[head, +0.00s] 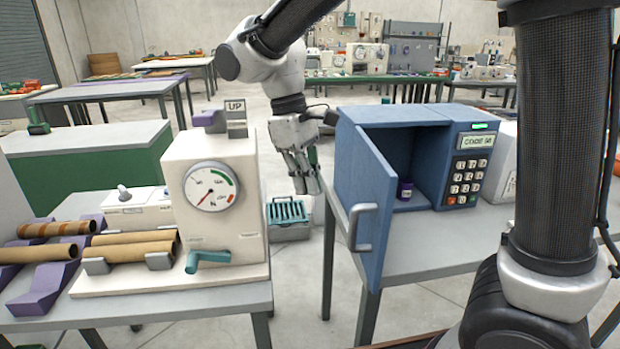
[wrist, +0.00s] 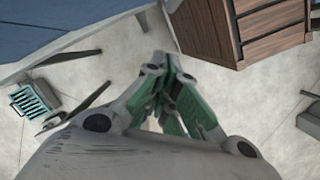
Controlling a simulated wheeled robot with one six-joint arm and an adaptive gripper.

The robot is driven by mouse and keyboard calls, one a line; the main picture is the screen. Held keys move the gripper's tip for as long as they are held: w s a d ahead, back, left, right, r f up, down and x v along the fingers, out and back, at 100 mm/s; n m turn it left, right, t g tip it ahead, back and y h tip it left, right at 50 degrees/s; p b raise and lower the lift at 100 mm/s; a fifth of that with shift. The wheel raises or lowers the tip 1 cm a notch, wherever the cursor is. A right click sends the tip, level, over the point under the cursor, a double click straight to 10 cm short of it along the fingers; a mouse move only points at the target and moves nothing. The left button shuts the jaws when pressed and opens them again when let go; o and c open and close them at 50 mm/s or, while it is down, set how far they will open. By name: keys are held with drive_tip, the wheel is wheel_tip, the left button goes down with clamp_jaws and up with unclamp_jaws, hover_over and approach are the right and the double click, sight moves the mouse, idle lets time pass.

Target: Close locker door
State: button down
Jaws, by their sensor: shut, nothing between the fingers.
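The blue locker (head: 425,133) stands on a grey table on the right in the head view. Its door (head: 362,205) is hinged on the left and stands open, swung out toward the camera, with a grey handle (head: 361,226) on its outer face. A small dark purple jar (head: 405,189) sits inside. My gripper (head: 308,188) is shut and empty, pointing down just left of the door, apart from it in the picture. In the wrist view my gripper (wrist: 172,130) shows its green-padded fingers together, with floor beyond. A blue surface at the upper left there may be part of the locker.
The locker's keypad (head: 468,181) has a lit display and green light. A white gauge machine (head: 215,200) with a teal crank stands on the left table. A grey crate (head: 289,217) is on the floor between tables. A wooden cabinet (wrist: 240,30) shows in the wrist view.

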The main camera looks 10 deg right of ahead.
sight(355, 205)
drive_tip(key=s+d+f, duration=0.3)
drive_tip(key=d+f, duration=0.1)
drive_tip(key=f, duration=0.2)
drive_tip(key=shift+s+d+f, duration=0.2)
drive_tip(key=shift+s+f, duration=0.05)
drive_tip(key=shift+s, duration=0.05)
drive_tip(key=shift+d, duration=0.1)
